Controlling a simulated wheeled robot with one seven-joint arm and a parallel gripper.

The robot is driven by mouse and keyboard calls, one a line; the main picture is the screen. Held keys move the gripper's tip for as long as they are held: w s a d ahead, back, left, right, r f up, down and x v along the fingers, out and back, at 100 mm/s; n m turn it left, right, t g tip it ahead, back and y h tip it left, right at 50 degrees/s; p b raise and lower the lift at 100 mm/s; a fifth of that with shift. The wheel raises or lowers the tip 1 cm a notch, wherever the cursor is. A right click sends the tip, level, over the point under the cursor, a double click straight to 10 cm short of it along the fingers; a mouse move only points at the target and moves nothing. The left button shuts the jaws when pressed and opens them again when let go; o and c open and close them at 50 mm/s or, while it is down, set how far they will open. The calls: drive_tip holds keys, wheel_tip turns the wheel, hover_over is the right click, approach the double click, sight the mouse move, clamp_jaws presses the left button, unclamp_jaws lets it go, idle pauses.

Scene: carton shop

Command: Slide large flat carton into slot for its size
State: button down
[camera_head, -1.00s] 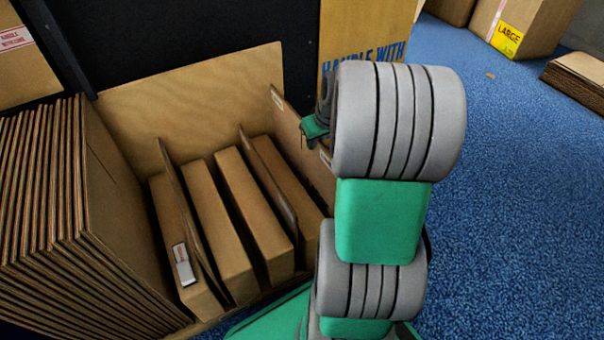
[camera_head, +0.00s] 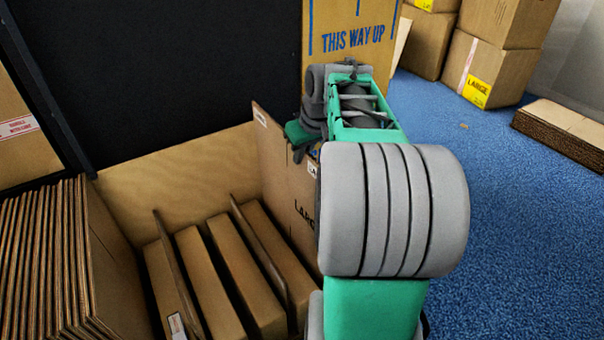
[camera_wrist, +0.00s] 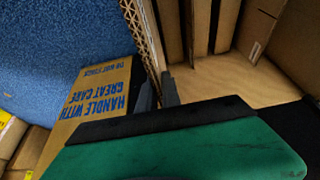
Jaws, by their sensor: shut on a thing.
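The large flat carton (camera_head: 284,185), brown with LARGE printed on its face and a white label, stands upright at the right side of the wooden slotted rack (camera_head: 190,165). Its top rises above the rack's back board; its lower edge is hidden behind my arm and the rack contents. My gripper (camera_head: 300,150) is shut on its upper edge. In the wrist view, the fingers (camera_wrist: 158,93) close around the carton's corrugated edge (camera_wrist: 146,38). Thin dividers (camera_head: 262,248) split the rack, with several flat cartons (camera_head: 210,285) standing between them.
A row of folded cardboard sheets (camera_head: 50,260) stands at the left. A black panel (camera_head: 160,70) rises behind the rack. A box printed THIS WAY UP (camera_head: 350,40) stands behind my arm. Stacked boxes (camera_head: 490,65) and a flat cardboard pile (camera_head: 565,130) lie back right. Blue floor (camera_head: 530,230) is clear.

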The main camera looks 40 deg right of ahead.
wheel_tip(320, 180, up, 36)
drive_tip(key=p, duration=2.8)
drive_tip(key=shift+f+p, duration=0.25)
drive_tip(key=shift+p, duration=0.1)
